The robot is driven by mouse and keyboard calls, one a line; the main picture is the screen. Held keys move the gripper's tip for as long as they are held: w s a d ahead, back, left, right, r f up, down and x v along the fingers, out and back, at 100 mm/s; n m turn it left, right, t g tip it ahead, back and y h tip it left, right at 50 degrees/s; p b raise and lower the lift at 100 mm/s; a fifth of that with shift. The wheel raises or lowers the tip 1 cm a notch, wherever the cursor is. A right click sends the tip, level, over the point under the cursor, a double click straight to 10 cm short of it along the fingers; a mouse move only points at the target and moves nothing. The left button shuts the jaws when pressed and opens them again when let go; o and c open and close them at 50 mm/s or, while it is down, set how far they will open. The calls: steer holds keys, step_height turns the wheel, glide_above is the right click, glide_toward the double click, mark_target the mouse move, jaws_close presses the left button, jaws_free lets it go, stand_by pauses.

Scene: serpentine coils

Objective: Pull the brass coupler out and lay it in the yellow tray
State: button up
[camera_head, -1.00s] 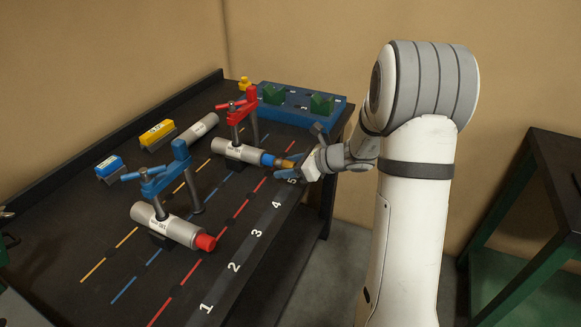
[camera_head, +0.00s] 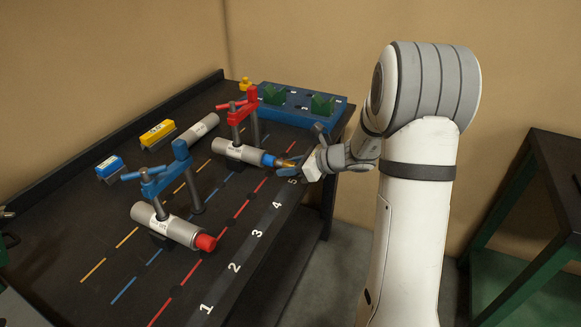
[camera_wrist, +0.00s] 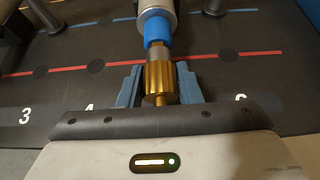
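The brass coupler (camera_wrist: 159,78) is a ribbed golden cylinder at the end of the blue collar (camera_wrist: 157,29) on a grey pipe, clamped under the red clamp (camera_head: 237,112). In the head view the coupler (camera_head: 285,162) points right, toward my gripper (camera_head: 304,152). In the wrist view my gripper (camera_wrist: 159,86) has one blue-grey finger on each side of the coupler. The fingers look apart, with narrow gaps beside it; contact is not clear. I cannot make out a yellow tray for certain; a yellow labelled block-like item (camera_head: 157,133) lies at the back left.
A blue clamp (camera_head: 166,180) holds a second pipe with a red end (camera_head: 205,242) nearer the front. A blue labelled item (camera_head: 110,168) and a loose grey pipe (camera_head: 198,131) lie behind. A blue fixture with green blocks (camera_head: 297,103) stands at the far end.

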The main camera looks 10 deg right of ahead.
jaws_close()
steer(key=shift+s+d, duration=0.7)
steer(key=shift+d, duration=0.3)
steer(key=shift+s+d, duration=0.65)
steer(key=shift+d, duration=0.35)
